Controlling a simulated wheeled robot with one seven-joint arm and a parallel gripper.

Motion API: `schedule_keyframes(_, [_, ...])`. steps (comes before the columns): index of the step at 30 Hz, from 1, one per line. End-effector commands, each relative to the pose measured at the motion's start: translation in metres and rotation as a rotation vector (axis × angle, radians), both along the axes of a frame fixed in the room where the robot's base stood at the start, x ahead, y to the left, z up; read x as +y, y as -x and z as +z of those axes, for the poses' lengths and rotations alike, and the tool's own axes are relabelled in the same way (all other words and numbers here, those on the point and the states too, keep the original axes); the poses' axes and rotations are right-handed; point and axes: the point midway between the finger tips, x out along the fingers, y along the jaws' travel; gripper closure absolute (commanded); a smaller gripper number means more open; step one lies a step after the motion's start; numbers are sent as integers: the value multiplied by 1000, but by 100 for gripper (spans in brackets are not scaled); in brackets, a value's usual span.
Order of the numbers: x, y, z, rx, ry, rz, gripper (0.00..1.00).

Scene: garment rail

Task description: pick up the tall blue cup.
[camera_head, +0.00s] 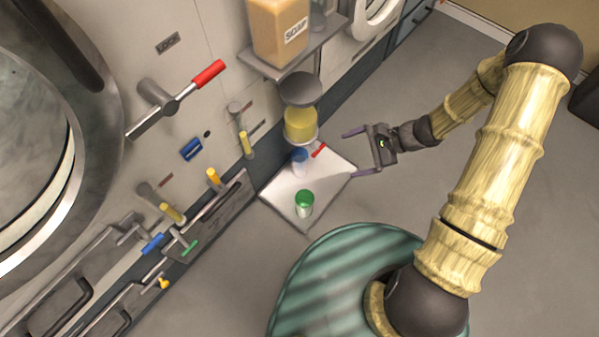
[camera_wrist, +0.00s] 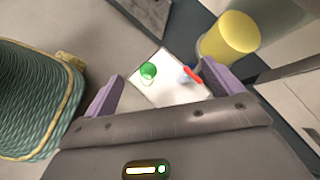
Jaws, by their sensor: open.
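The blue cup (camera_head: 299,161) stands on a white tray (camera_head: 282,196) beside the wall of machines, partly under a yellow container. In the wrist view the blue cup (camera_wrist: 184,74) shows small, beside a red piece. A green cup (camera_head: 304,203) stands on the same tray, nearer the front; it also shows in the wrist view (camera_wrist: 148,71). My gripper (camera_head: 350,153) is open and empty, to the right of the tray and apart from both cups. Its purple fingers show in the wrist view (camera_wrist: 155,88) on either side of the tray.
A yellow dispenser container (camera_head: 300,124) hangs close above the blue cup. A soap box (camera_head: 281,30) sits on a shelf (camera_head: 318,47) above. Several levers and handles stick out of the wall at left.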

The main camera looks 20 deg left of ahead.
Motion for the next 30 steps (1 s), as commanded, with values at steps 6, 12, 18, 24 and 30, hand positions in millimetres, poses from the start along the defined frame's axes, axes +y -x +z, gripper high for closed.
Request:
schedule_keyframes(6, [24,-18,-113,119,-149,-211,8])
schedule_keyframes(12, [39,-37,-202,213,-272,-419,8])
schedule_keyframes(18, [47,-54,-291,296,-379,-643,8])
schedule_keyframes(24, [48,-64,-339,341,-434,-789,8])
schedule_keyframes(30, [47,-66,-341,346,-440,-810,8])
